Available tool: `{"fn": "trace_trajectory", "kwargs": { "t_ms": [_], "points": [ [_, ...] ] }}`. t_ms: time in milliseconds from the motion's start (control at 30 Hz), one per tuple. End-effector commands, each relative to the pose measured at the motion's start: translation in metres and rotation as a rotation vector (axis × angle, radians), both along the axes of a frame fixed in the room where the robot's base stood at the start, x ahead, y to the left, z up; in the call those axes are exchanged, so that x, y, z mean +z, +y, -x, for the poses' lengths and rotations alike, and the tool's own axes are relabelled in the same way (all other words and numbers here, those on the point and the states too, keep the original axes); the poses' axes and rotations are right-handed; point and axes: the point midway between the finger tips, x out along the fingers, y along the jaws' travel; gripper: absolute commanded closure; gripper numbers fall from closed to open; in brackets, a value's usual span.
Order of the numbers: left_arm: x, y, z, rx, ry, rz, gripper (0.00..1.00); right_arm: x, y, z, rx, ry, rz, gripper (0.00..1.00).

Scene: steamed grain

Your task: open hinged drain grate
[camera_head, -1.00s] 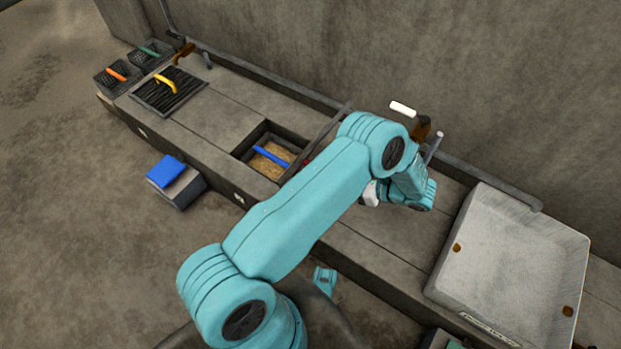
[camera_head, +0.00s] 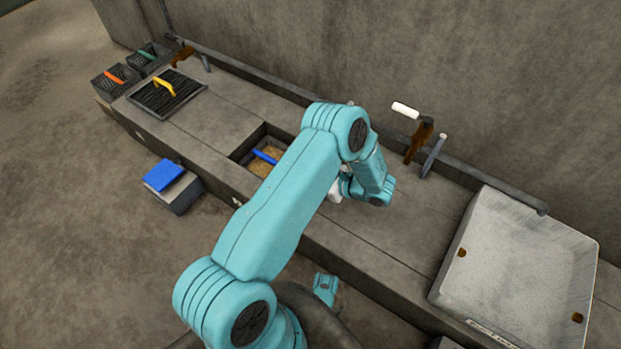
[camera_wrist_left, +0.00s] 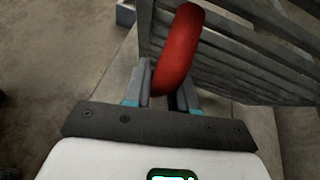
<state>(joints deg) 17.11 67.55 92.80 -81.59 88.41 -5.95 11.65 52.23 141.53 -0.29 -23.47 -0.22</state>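My left arm reaches across the bench in the head view and hides most of the grate and my left gripper's fingers. In the left wrist view the dark slatted grate (camera_wrist_left: 255,55) stands tilted up, with a thick red handle (camera_wrist_left: 180,45) on it. My left gripper (camera_wrist_left: 165,95) has one finger on each side of the handle's lower end. A dark gap shows by the right finger, and I cannot tell whether the fingers grip. In the head view the drain opening (camera_head: 256,139) is uncovered, with a blue-handled item (camera_head: 263,156) over tan material inside.
Another grate with a yellow handle (camera_head: 150,97) lies flat at the bench's left. Two dark baskets, an orange-handled one (camera_head: 109,82) and a green-handled one (camera_head: 143,58), stand beyond it. A large grey basin (camera_head: 505,270) is at right. A blue-topped block (camera_head: 177,190) sits on the floor.

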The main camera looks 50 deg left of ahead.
Motion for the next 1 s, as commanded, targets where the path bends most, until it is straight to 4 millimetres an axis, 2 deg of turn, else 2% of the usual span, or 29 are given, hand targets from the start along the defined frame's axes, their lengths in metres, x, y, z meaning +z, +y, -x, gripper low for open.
{"fn": "trace_trajectory", "kwargs": {
  "t_ms": [167, 367, 500, 833, 867, 900, 1000],
  "points": [
    [0.001, 0.0, 0.0, 0.0, 0.0, 0.001, 1.0, 0.001, 0.0, 0.0, 0.0, 0.001, 0.0, 0.57],
    [0.021, 0.016, 0.005, 0.005, -0.04, 0.118, 1.0, 0.029, 0.003, 0.014, 0.006, 0.048, -0.009, 0.57],
    [0.023, 0.028, 0.01, 0.004, -0.07, 0.212, 1.0, 0.038, 0.005, 0.024, 0.012, 0.08, -0.015, 0.57],
    [0.02, 0.03, 0.009, -0.001, -0.077, 0.237, 1.0, 0.037, 0.005, 0.026, 0.013, 0.087, -0.017, 0.57],
    [0.02, 0.03, 0.009, -0.001, -0.077, 0.237, 0.68, 0.037, 0.005, 0.026, 0.013, 0.087, -0.017, 0.57],
    [0.02, 0.029, 0.009, -0.001, -0.077, 0.237, 0.55, 0.037, 0.005, 0.026, 0.013, 0.087, -0.017, 0.57],
    [0.02, 0.029, 0.009, -0.001, -0.078, 0.236, 0.54, 0.037, 0.005, 0.026, 0.013, 0.086, -0.017, 0.57]
  ]
}}
